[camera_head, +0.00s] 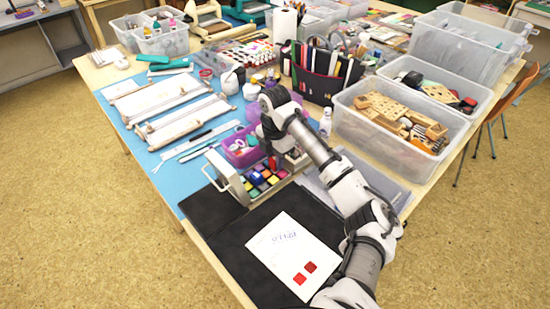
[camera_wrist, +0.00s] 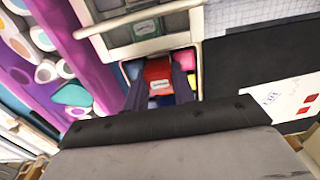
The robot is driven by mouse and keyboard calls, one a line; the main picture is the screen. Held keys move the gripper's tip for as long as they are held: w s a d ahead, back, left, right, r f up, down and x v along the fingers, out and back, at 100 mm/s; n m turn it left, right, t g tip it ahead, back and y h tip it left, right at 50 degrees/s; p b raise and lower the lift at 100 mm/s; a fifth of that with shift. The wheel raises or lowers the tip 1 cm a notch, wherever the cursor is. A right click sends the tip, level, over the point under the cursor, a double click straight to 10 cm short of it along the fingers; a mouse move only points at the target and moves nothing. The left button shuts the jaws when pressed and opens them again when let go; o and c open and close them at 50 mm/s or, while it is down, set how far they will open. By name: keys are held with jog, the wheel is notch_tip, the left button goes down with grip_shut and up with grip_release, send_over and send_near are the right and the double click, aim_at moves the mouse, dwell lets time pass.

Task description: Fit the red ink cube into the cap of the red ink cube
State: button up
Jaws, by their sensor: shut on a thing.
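My gripper (camera_wrist: 160,92) is shut on the red ink cube (camera_wrist: 158,74), which sits between the two dark fingers and bears a small white label. In the head view the red cube (camera_head: 272,163) shows as a small red patch below my wrist, at the back of the ink case (camera_head: 229,181). The case holds several coloured ink pads in rows. In the wrist view the held cube is over the case, with pink and yellow pads beside it. I cannot tell whether it touches them. I cannot make out the red cube's cap.
A white sheet (camera_head: 290,245) with two red stamp marks lies on the black mat (camera_head: 235,240) in front. A purple basket (camera_head: 238,155) stands close behind the case. A clear bin (camera_head: 385,140) of wooden pieces is at the right. The black mat left of the sheet is clear.

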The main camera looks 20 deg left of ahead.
jog(key=shift+f, duration=0.55)
jog(key=o, duration=1.1)
jog(key=shift+r, duration=0.1)
notch_tip(320, 180, up, 14)
jog(key=b, duration=0.1)
